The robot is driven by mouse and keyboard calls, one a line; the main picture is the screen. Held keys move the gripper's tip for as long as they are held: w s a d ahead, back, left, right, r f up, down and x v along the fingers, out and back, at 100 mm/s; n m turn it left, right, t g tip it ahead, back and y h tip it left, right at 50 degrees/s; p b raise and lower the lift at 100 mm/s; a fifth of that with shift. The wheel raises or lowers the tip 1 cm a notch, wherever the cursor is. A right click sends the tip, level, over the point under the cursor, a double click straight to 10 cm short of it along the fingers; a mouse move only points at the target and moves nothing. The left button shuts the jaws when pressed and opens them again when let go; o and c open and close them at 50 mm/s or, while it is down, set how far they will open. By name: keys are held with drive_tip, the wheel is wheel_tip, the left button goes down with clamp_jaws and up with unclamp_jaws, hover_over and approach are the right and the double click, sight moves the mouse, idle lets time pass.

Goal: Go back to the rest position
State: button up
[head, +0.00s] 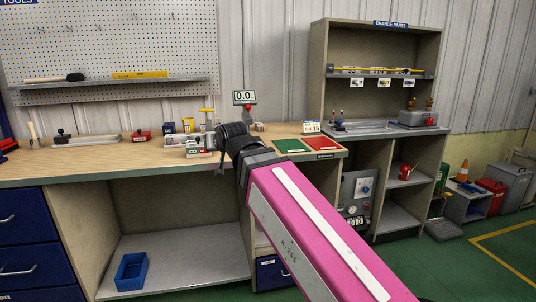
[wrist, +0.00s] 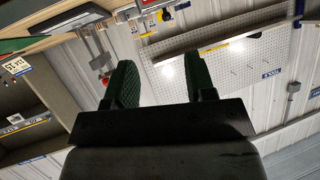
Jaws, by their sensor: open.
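My gripper (wrist: 160,82) shows in the wrist view with its two dark green ribbed fingers spread apart. In the head view my pink arm reaches from the lower right up to the front edge of the wooden workbench (head: 75,163), and the black wrist hides the fingers. The wrist view is turned over, with the bench at the top and the wall below it, so the gripper is tilted. No rest position marker shows.
A green mat (head: 291,146) and a red mat (head: 322,144) lie right of my wrist. Small tools and boxes sit on the bench to the left. A cabinet (head: 316,75) stands at the right. A blue bin (head: 131,271) is below the bench.

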drive_tip(key=w+d+f+m+g+h, duration=0.1)
drive_tip(key=w+d+f+g+h, duration=0.15)
drive_tip(key=d+f, duration=0.9)
drive_tip(key=w+d+f+m+g+h, duration=0.1)
drive_tip(key=d+f+g+h, duration=0.2)
drive_tip(key=d+f, duration=0.8)
drive_tip(key=s+d+f+g, duration=0.2)
drive_tip(key=s+d+f, duration=0.1)
drive_tip(key=f, duration=0.4)
drive_tip(key=s+d+f+m+g, duration=0.1)
drive_tip(key=s+d+f+g, duration=0.1)
drive_tip(key=d+f, duration=0.4)
drive_tip(key=s+d+f+m+g+h, duration=0.1)
drive_tip(key=s+d+f, duration=0.4)
drive_tip(key=f, duration=0.5)
drive_tip(key=shift+f+g, duration=0.2)
drive_tip(key=shift+g, duration=0.25)
drive_tip(key=shift+s, duration=0.1)
